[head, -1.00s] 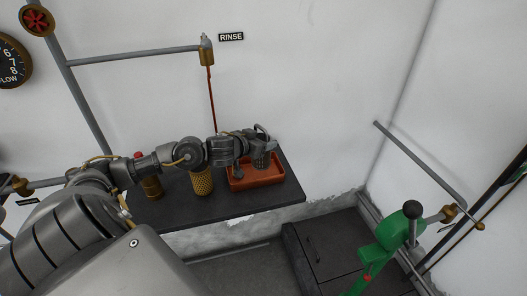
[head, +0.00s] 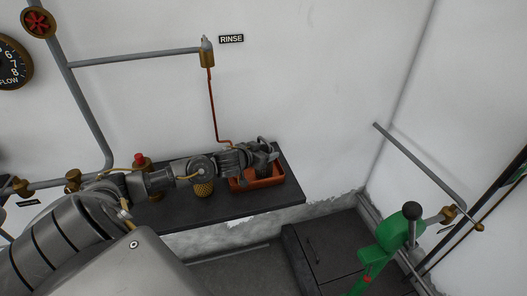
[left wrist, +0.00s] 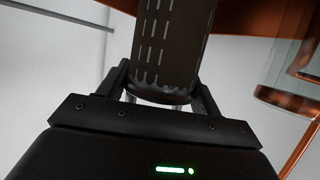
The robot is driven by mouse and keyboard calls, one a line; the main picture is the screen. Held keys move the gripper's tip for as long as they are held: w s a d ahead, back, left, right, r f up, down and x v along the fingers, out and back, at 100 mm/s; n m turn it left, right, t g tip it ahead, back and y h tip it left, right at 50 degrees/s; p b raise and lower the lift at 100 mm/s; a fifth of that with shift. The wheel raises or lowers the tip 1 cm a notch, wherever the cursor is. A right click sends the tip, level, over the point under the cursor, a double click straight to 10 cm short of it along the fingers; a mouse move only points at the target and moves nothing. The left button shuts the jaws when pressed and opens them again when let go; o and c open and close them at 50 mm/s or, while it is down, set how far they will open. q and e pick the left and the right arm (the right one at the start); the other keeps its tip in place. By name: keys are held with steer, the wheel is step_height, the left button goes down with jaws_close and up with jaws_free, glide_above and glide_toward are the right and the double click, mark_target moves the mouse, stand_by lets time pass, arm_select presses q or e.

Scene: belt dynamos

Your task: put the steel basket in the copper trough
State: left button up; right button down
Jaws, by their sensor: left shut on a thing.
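The steel basket (left wrist: 172,45) is a dark grey cylinder with rows of slots, held between my left gripper's fingers in the left wrist view. In the head view my left gripper (head: 264,158) is at the copper trough (head: 262,183), shut on the basket. The trough is an orange-brown open tray on the dark bench. The basket's lower part is at or inside the trough, largely hidden by the gripper; I cannot tell whether it touches the floor. My right gripper is not in view.
A brass perforated basket (head: 203,190) stands left of the trough, partly under my arm. The dark bench (head: 225,208) is clear in front. A thin red pipe (head: 212,105) comes down behind the trough. A green lever stand (head: 388,240) is at right.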

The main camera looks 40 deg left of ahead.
arm_select(q)
steer(key=shift+f, duration=0.1)
steer(key=o, duration=1.2)
steer(key=shift+c, duration=0.2)
steer(key=shift+o, duration=0.4)
steer(key=b+v, duration=0.1)
steer(key=v, duration=1.1)
steer(key=shift+r, duration=0.2)
steer(key=shift+a, duration=0.1)
